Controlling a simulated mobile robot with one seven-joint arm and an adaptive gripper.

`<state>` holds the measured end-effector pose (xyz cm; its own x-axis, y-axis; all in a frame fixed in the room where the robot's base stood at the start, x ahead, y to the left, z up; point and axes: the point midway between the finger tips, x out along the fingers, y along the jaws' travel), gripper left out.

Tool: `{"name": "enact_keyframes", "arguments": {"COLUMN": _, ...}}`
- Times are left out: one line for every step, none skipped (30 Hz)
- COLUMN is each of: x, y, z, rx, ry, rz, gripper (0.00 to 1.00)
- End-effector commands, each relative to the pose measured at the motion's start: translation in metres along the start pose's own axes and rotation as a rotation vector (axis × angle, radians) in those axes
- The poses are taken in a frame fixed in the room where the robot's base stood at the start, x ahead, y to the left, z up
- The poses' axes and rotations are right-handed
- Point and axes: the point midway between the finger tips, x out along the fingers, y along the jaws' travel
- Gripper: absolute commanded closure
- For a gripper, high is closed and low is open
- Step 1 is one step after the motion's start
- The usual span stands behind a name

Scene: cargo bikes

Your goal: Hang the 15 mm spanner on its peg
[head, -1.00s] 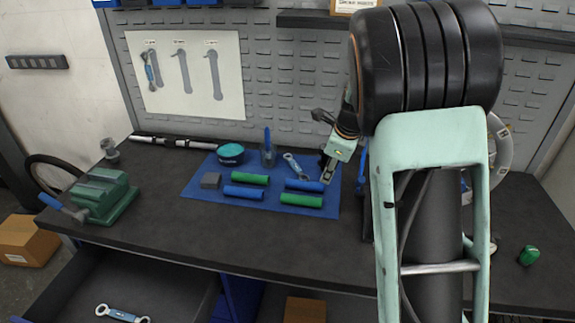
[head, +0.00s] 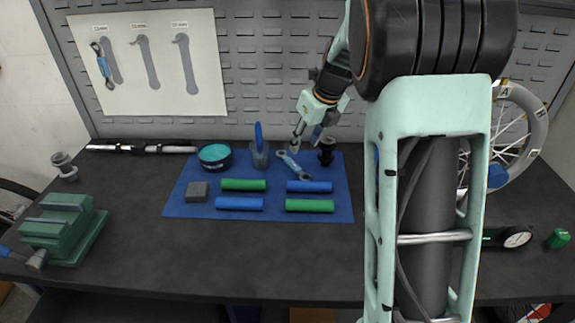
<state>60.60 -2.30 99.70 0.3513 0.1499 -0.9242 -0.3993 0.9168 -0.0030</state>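A spanner with a blue middle and grey ends (head: 293,164) lies on the blue mat (head: 345,212), near its back edge. My gripper (head: 306,139) points down just above and behind this spanner. Its two fingers look apart, with nothing clearly between them. The white peg board (head: 163,85) at the back left has three grey spanner outlines under labels too small to read surely. A blue spanner (head: 103,66) hangs at the left outline; the middle outline (head: 146,62) and right outline (head: 187,64) are bare. No size mark is readable on either spanner.
Green and blue grips (head: 310,206), a grey block (head: 197,192), a teal-topped tin (head: 215,156) and a cup (head: 260,155) stand around the spanner. A green vice (head: 62,226) is at left, a wheel (head: 505,130) at right. The front bench top is clear.

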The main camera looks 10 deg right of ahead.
Motion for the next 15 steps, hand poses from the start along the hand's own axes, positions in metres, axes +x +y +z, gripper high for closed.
{"name": "enact_keyframes", "arguments": {"x": 0.001, "y": -0.001, "z": -0.001, "rx": 0.006, "ry": 0.000, "rz": 0.000, "gripper": 0.62}}
{"name": "enact_keyframes", "arguments": {"x": 0.002, "y": -0.001, "z": -0.001, "rx": 0.008, "ry": 0.001, "rz": 0.000, "gripper": 0.62}}
{"name": "enact_keyframes", "arguments": {"x": 0.005, "y": -0.001, "z": -0.001, "rx": 0.010, "ry": 0.001, "rz": 0.001, "gripper": 0.62}}
{"name": "enact_keyframes", "arguments": {"x": 0.008, "y": -0.001, "z": -0.001, "rx": 0.011, "ry": 0.002, "rz": 0.001, "gripper": 0.62}}
{"name": "enact_keyframes", "arguments": {"x": 0.011, "y": -0.001, "z": -0.001, "rx": 0.011, "ry": 0.002, "rz": 0.001, "gripper": 0.62}}
{"name": "enact_keyframes", "arguments": {"x": 0.017, "y": -0.001, "z": -0.002, "rx": 0.010, "ry": 0.003, "rz": 0.000, "gripper": 0.62}}
{"name": "enact_keyframes", "arguments": {"x": 0.021, "y": -0.001, "z": -0.002, "rx": 0.010, "ry": 0.003, "rz": 0.001, "gripper": 0.62}}
{"name": "enact_keyframes", "arguments": {"x": 0.026, "y": -0.001, "z": -0.002, "rx": 0.010, "ry": 0.004, "rz": 0.001, "gripper": 0.62}}
{"name": "enact_keyframes", "arguments": {"x": 0.033, "y": -0.001, "z": -0.002, "rx": 0.010, "ry": 0.004, "rz": 0.001, "gripper": 0.62}}
{"name": "enact_keyframes", "arguments": {"x": 0.038, "y": -0.001, "z": -0.002, "rx": 0.010, "ry": 0.003, "rz": 0.001, "gripper": 0.62}}
{"name": "enact_keyframes", "arguments": {"x": 0.043, "y": -0.001, "z": -0.002, "rx": 0.010, "ry": 0.003, "rz": 0.001, "gripper": 0.62}}
{"name": "enact_keyframes", "arguments": {"x": 0.049, "y": -0.001, "z": -0.002, "rx": 0.010, "ry": 0.003, "rz": 0.001, "gripper": 0.62}}
{"name": "enact_keyframes", "arguments": {"x": 0.052, "y": -0.001, "z": -0.001, "rx": 0.010, "ry": 0.002, "rz": 0.000, "gripper": 0.62}}
{"name": "enact_keyframes", "arguments": {"x": 0.054, "y": -0.001, "z": -0.001, "rx": 0.010, "ry": 0.001, "rz": 0.000, "gripper": 0.62}}
{"name": "enact_keyframes", "arguments": {"x": 0.057, "y": -0.001, "z": -0.001, "rx": 0.010, "ry": 0.000, "rz": 0.000, "gripper": 0.62}}
